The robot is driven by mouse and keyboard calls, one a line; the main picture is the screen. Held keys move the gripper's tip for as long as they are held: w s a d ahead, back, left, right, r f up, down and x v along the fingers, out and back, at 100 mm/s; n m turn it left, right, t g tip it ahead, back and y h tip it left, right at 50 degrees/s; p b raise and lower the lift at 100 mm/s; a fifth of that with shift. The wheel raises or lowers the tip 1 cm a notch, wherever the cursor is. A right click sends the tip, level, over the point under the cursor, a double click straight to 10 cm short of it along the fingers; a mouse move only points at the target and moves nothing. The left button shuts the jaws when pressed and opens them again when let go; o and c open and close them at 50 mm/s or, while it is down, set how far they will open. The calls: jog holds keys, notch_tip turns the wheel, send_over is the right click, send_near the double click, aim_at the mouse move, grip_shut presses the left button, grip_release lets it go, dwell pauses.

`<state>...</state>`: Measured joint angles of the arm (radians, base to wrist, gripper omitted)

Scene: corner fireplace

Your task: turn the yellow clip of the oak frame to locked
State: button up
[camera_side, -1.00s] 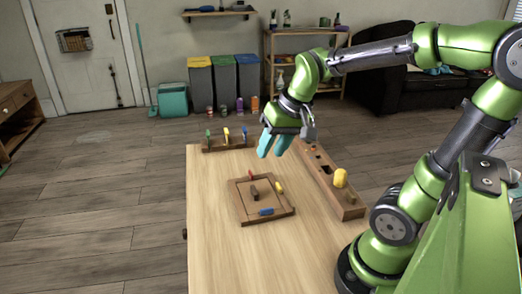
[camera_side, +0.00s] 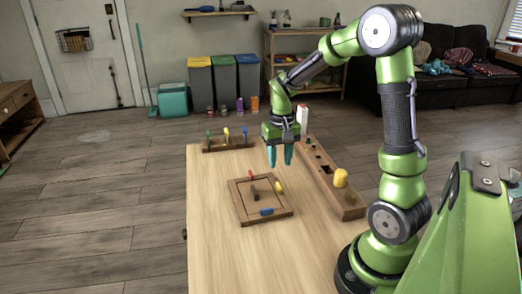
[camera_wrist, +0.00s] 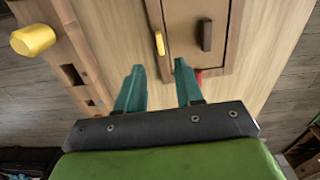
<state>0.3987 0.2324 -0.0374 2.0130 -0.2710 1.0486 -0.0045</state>
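The oak frame (camera_side: 243,213) lies flat on the table, with a dark handle (camera_side: 254,191) standing on its inner panel. The yellow clip (camera_side: 279,187) sits on its right bar; in the wrist view the clip (camera_wrist: 160,43) lies lengthwise along that bar. A red clip (camera_side: 250,174) is on the far bar and a blue clip (camera_side: 266,211) on the near bar. My gripper (camera_side: 280,161) points down above the table, beyond the frame's far right corner. In the wrist view its teal fingers (camera_wrist: 158,70) are apart and empty, short of the yellow clip.
A long wooden block (camera_side: 325,180) with holes and a yellow knob (camera_side: 340,178) lies right of the frame. A small rack (camera_side: 228,147) with green, yellow and blue pieces stands at the table's far left. The table (camera_side: 240,260) is bare in front of the frame.

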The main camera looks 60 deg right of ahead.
aim_at(279, 185)
notch_tip(279, 185, down, 9)
jog(key=shift+r, duration=0.15)
grip_shut()
